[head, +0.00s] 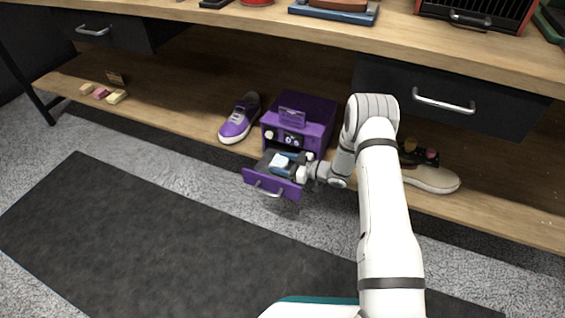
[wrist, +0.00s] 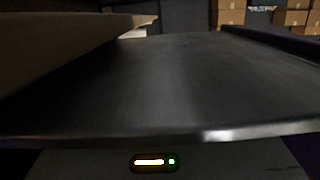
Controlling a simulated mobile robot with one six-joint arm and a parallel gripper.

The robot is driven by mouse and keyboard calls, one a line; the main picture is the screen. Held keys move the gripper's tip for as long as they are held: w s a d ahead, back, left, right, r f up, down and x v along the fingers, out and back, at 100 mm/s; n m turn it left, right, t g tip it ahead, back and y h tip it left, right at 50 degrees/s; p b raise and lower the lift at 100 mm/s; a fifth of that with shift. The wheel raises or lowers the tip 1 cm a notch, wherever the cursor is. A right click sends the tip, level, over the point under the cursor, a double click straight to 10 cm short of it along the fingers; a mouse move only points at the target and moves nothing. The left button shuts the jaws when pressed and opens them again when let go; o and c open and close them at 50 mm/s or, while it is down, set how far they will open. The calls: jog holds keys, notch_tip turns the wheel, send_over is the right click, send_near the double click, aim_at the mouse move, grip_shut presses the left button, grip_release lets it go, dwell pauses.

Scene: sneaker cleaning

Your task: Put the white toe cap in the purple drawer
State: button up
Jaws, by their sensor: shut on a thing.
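The purple drawer (head: 258,182) is pulled out from a small purple cabinet (head: 318,112) on the low wooden shelf. My gripper (head: 283,164) is at the open drawer, reaching in from the right. It is shut on the white toe cap (head: 281,160), which shows as a small pale piece over the drawer's dark inside. I cannot tell whether the cap touches the drawer floor. In the wrist view a dark flat surface fills most of the picture, and neither the cap nor the fingertips can be made out.
A purple sneaker (head: 236,122) stands left of the cabinet. A beige shoe (head: 432,179) lies right of my arm. Small blocks (head: 101,94) sit at the shelf's far left. The tabletop and its dark drawer (head: 440,92) overhang the shelf. A dark mat (head: 130,240) covers the floor in front.

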jog(key=shift+d, duration=0.15)
jog(key=shift+f, duration=0.1)
jog(key=o, duration=1)
jog(key=shift+d, duration=0.1)
jog(key=shift+o, duration=0.2)
